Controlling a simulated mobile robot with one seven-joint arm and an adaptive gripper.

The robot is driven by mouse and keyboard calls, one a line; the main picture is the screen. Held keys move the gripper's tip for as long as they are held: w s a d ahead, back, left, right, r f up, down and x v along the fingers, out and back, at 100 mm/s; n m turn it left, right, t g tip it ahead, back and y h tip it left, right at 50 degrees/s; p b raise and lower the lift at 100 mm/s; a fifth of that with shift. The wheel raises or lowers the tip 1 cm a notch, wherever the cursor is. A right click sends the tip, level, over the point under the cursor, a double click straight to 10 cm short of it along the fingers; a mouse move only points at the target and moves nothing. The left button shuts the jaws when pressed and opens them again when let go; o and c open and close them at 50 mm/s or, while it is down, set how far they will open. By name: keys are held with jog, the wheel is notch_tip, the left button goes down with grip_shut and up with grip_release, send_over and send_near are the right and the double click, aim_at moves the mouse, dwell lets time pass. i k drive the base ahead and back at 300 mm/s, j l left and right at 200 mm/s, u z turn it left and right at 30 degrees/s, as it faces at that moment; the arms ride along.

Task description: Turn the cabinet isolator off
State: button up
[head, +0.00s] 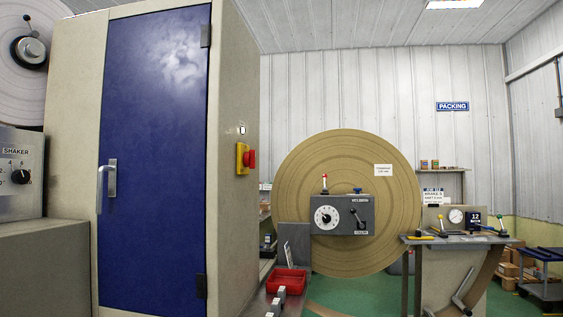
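The cabinet (238,70) is a tall beige box with a blue door (155,140) facing me, and the door is shut. On its right-hand side is a red knob on a yellow plate, which looks like the isolator (246,158). I see it at a steep angle, so I cannot tell which way the knob is turned. A small white and black label (241,130) sits above it. The door has a silver handle (109,178) at its left edge. My gripper is not in view.
A large brown roll (300,168) with a grey control box (342,213) stands right of the cabinet. A red tray (287,281) sits low in front of it. A workbench (457,240) with a gauge is further right. Green floor (365,293) shows between.

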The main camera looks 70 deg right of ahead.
aim_at(249, 157)
jog(key=z, duration=1.8)
